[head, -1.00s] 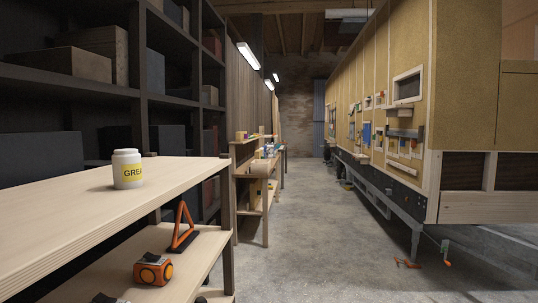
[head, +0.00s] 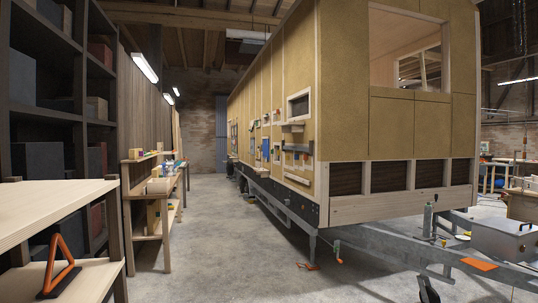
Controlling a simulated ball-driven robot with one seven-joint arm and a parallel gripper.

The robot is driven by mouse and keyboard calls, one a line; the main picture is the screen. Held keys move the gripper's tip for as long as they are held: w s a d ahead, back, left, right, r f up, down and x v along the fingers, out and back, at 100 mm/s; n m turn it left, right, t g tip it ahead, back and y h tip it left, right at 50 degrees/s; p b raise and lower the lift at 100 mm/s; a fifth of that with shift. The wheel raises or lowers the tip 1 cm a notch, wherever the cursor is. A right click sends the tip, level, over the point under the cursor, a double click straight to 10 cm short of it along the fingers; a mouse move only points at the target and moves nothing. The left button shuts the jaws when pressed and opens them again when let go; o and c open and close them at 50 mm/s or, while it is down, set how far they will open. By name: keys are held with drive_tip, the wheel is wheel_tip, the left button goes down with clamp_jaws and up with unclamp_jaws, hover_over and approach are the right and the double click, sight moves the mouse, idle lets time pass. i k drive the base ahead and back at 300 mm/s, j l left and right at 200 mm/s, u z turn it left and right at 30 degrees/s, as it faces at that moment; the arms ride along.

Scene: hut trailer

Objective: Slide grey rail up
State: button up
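The hut trailer (head: 350,120) with tan panelled walls stands on the right of the head view. Small fittings are mounted along its long side wall, seen at a steep angle. Among them is a dark grey horizontal bar (head: 298,148) below a small framed window (head: 299,105). I cannot tell whether this bar is the grey rail; it is small and far off. My gripper is not in view.
A concrete aisle (head: 215,215) runs clear between the trailer and the left-hand benches. A wooden shelf (head: 50,205) with an orange triangle (head: 62,265) is close at left. A workbench (head: 150,190) stands beyond. The grey drawbar (head: 400,252) juts out at right.

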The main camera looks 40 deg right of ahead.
sight(305, 149)
drive_tip(key=i+l+z, duration=0.3)
drive_tip(key=i, duration=0.15)
drive_tip(key=i+l+z, duration=0.3)
drive_tip(key=i, duration=0.15)
drive_tip(key=i+z, duration=0.5)
drive_tip(key=i, duration=3.7)
drive_tip(key=i+u, duration=0.1)
drive_tip(key=i, duration=1.8)
drive_tip(key=i+l+u, duration=0.1)
drive_tip(key=i, duration=0.25)
drive_tip(key=i+l+u, duration=0.1)
drive_tip(key=i, duration=0.3)
